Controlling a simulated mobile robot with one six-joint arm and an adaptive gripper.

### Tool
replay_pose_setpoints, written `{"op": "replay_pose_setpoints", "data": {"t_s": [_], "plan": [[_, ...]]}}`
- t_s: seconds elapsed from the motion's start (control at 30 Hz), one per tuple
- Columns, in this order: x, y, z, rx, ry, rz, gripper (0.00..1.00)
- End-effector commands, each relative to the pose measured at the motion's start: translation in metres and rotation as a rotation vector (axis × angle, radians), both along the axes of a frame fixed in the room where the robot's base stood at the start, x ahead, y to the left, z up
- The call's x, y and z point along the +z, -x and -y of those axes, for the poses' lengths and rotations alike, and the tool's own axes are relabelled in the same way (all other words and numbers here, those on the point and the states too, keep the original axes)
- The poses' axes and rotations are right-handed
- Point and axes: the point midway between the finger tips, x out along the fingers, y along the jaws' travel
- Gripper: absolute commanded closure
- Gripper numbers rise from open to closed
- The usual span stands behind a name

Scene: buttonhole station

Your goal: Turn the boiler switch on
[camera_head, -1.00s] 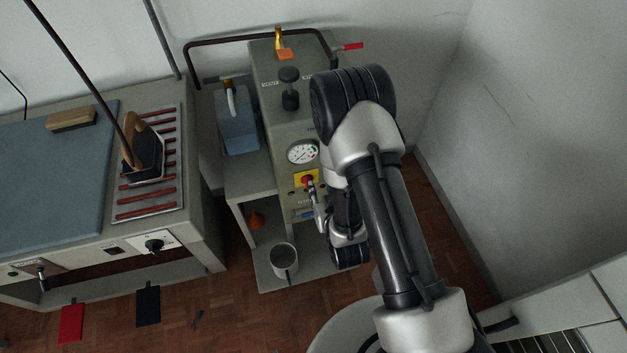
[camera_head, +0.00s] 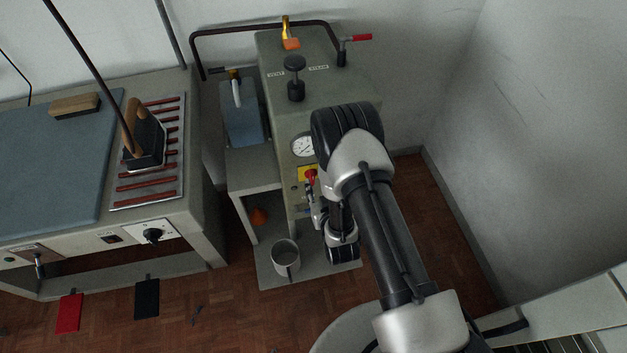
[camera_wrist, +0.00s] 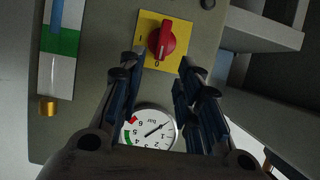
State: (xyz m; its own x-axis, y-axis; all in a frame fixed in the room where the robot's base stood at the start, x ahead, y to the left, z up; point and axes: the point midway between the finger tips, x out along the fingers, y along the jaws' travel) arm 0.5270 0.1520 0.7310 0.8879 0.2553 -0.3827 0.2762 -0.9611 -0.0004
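The boiler switch (camera_head: 311,175) is a red knob on a yellow plate on the front of the grey-green boiler (camera_head: 277,150). In the wrist view the red knob (camera_wrist: 162,40) shows whole, on its yellow plate with marks I and 0. The knob's bar lies roughly along the picture's vertical, with its lower end at the 0. My gripper (camera_wrist: 162,58) is open, its two dark fingers apart on either side below the knob, with nothing between them. In the head view my gripper (camera_head: 317,208) is close to the switch, partly hidden by my arm.
A pressure gauge (camera_wrist: 150,128) sits near the switch; a level glass (camera_wrist: 62,45) is at the left in the wrist view. The iron (camera_head: 146,140) rests on the ironing table at left. A wall bounds the right.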

Motion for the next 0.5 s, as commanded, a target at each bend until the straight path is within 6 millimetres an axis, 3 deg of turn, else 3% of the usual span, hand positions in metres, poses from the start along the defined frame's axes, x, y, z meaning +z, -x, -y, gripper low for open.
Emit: {"op": "replay_pose_setpoints", "data": {"t_s": [0.2,0.5], "plan": [[-0.017,-0.036,-0.01,0.0,-0.001,0.003,0.68],[-0.023,-0.055,-0.016,0.0,0.0,0.0,0.68]]}}
